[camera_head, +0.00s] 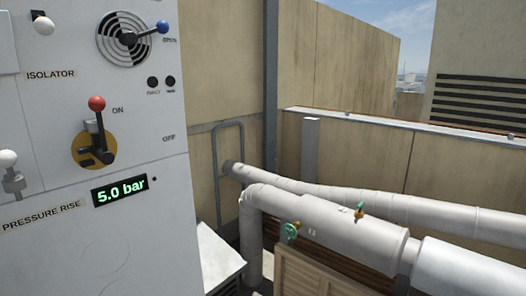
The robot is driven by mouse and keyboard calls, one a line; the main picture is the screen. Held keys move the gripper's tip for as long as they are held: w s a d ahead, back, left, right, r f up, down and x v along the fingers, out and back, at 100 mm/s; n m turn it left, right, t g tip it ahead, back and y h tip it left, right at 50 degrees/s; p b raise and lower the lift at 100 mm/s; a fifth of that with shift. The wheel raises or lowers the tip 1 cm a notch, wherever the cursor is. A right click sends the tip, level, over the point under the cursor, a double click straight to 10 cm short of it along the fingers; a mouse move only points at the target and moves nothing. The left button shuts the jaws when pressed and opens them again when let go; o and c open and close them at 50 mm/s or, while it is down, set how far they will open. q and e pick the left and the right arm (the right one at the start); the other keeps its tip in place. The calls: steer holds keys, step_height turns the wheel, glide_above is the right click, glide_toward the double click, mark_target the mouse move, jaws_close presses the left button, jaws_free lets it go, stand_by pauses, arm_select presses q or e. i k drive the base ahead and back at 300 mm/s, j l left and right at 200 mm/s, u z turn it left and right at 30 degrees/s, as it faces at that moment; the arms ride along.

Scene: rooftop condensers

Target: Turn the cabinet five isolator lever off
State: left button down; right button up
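The isolator lever (97,127) is on the front of a pale grey cabinet (150,235) at the left. It has a red ball knob and a dark handle over a round yellow plate. The lever points up, with the knob beside the "ON" mark; "OFF" is printed lower right of it. The label "ISOLATOR" (50,75) is above left of the lever. No cabinet number shows. Neither of my grippers is in view.
A blue-knobbed lever (163,27) sits by a round vent marked "OPEN" above. White knobs (8,158) are at the left edge. A display (119,190) reads 5.0 bar. Insulated pipes (340,222) with small valves run right of the cabinet, before beige walls.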

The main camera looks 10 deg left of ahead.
mark_target(99, 148)
steer(key=u, duration=1.35)
